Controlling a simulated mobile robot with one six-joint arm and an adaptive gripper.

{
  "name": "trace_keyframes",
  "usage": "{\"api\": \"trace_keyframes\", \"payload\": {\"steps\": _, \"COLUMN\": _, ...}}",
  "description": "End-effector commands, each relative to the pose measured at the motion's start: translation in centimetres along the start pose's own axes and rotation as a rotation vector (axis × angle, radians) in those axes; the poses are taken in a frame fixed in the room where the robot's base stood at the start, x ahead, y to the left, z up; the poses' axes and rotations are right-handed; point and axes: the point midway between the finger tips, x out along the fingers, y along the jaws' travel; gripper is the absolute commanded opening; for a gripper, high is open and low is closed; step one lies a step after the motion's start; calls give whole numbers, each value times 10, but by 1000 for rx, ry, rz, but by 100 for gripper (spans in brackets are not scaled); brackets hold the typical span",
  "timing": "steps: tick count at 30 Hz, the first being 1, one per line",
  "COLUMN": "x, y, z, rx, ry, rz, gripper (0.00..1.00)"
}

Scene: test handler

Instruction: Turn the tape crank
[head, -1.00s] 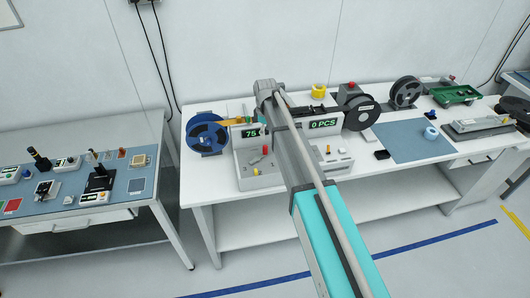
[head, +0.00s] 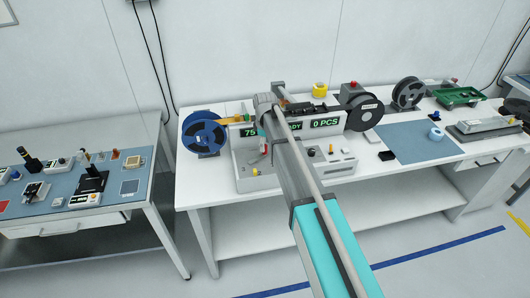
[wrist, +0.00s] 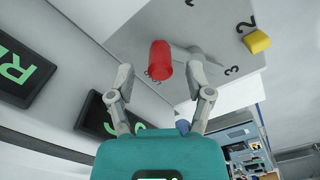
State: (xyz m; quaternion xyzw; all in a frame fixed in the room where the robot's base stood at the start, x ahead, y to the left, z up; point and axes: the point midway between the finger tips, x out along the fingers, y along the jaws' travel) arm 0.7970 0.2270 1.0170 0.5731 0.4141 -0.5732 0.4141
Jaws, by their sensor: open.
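The tape crank has a red cylindrical handle (wrist: 160,58) on a grey lever (wrist: 192,54) in the wrist view. It sits on the front of the grey tape machine (head: 330,170), and a small bit of red (head: 264,148) shows in the head view. My gripper (wrist: 161,70) is open, with one finger to each side of the handle's near end. I cannot tell whether either finger touches it. In the head view my arm covers the middle of the machine and the fingers are not clear.
A yellow knob (wrist: 257,41) with printed numbers is near the crank. A blue reel (head: 204,134) is on the machine's left and a black reel (head: 362,112) on its right. Dark displays (wrist: 22,72) lie close to the gripper's left. A blue mat (head: 415,145) lies farther right.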

Motion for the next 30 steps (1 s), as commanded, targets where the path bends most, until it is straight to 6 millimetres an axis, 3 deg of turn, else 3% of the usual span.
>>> {"api": "trace_keyframes", "payload": {"steps": 9, "x": 20, "y": -1, "z": -1, "rx": -1, "ry": 0, "rz": 0, "gripper": 66}}
{"api": "trace_keyframes", "payload": {"steps": 23, "x": 22, "y": 0, "z": -1, "rx": -1, "ry": 0, "rz": 0, "gripper": 66}}
{"api": "trace_keyframes", "payload": {"steps": 30, "x": 22, "y": 0, "z": -1, "rx": -1, "ry": 0, "rz": 0, "gripper": 26}}
